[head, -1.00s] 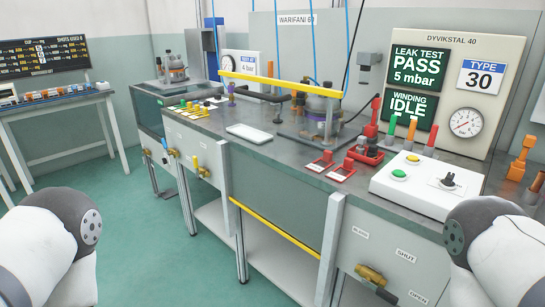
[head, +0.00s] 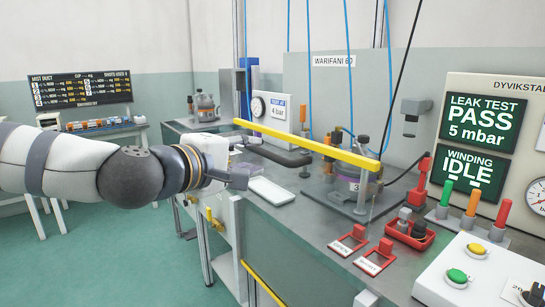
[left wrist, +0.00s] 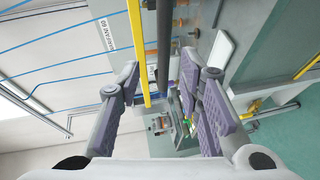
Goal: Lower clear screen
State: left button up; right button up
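A long yellow bar (head: 305,143) crosses above the bench, with blue lines rising behind it. Any clear pane at the bar is too transparent to make out. My left gripper (head: 228,178) reaches in from the left, in front of and below the bar's left end, apparently apart from it. The left wrist view shows its two purple-padded fingers (left wrist: 160,80) spread wide and nothing clamped between them. There the yellow bar (left wrist: 138,45) runs beyond the fingertips, left of the middle. My right gripper is not in view.
Behind the bar stands a fixture with a compressor (head: 346,184). A white tray (head: 271,190) lies near my left gripper. Red tags (head: 374,257), a red holder (head: 407,234) and a button box (head: 470,270) occupy the bench's right side.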

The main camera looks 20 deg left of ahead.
aim_at(265, 154)
pick_arm(q)
jog(key=b+x, duration=0.1)
jog(key=x, duration=0.6)
jog(key=shift+w+f, duration=0.15)
jog(key=shift+f, duration=0.1)
grip_shut()
